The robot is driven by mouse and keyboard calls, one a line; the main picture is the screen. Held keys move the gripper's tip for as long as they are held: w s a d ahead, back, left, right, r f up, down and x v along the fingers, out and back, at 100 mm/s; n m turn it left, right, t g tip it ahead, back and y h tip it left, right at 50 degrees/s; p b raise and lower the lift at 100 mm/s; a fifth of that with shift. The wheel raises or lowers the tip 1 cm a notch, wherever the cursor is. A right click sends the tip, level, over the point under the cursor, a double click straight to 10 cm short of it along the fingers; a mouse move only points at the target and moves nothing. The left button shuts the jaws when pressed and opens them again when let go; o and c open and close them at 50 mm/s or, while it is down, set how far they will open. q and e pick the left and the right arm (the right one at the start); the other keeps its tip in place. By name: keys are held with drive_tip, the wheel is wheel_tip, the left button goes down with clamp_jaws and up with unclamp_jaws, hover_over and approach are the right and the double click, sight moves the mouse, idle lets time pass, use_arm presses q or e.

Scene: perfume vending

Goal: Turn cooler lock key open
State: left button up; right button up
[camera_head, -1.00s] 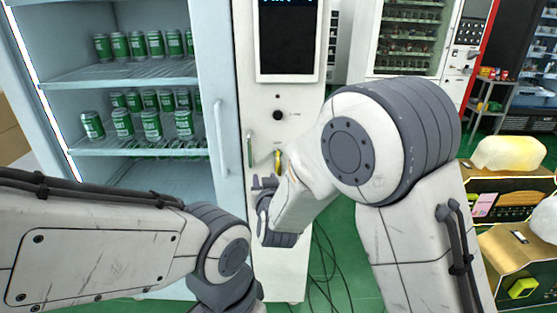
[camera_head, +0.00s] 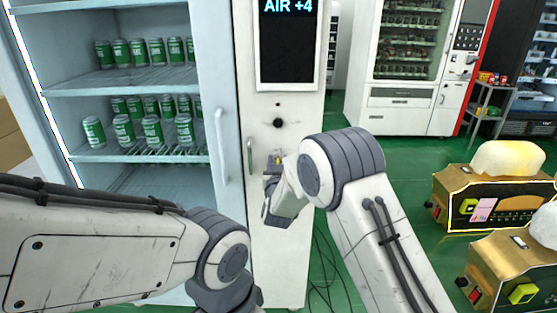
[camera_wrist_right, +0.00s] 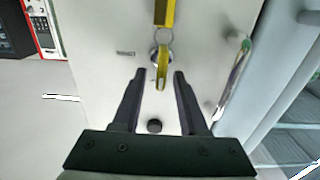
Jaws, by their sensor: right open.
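The yellow lock key (camera_wrist_right: 163,68) sits in a round lock on the white cooler panel (camera_wrist_right: 105,95), with a yellow tag (camera_wrist_right: 164,12) on a ring. In the right wrist view, my right gripper (camera_wrist_right: 159,73) is open, its two dark fingers on either side of the key's lower part, apart from it. In the head view, the right gripper (camera_head: 273,161) is at the panel below the black knob (camera_head: 278,123), and only a bit of yellow shows there. The lock is mostly hidden in that view. My left arm comes in from the left; its gripper is out of view.
The glass-front cooler (camera_head: 203,60) holds green cans, with a vertical door handle (camera_head: 221,145) beside the panel. A display (camera_head: 287,45) reads "AIR +4". A slim handle (camera_wrist_right: 235,78) stands near the key. Gold-sided boxes (camera_head: 455,205) are at right.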

drive_tip(key=shift+w, duration=0.2)
drive_tip(key=shift+c, duration=0.3)
clamp_jaws()
drive_tip(key=shift+d+f+m+b, duration=0.15)
drive_tip(key=shift+m+b, duration=0.15)
drive_tip(key=shift+b, duration=0.35)
drive_tip(key=shift+d+f+m+b, duration=0.3)
drive_tip(key=shift+m+b, duration=2.6)
drive_tip(key=shift+b, duration=1.05)
drive_tip(key=shift+d+f+m+b, duration=0.25)
drive_tip(key=shift+m+b, duration=2.65)
drive_tip(key=shift+b, duration=1)
drive_tip(key=shift+d+f+m+b, duration=0.3)
drive_tip(key=shift+m+b, duration=2.6)
drive_tip(key=shift+b, duration=1.05)
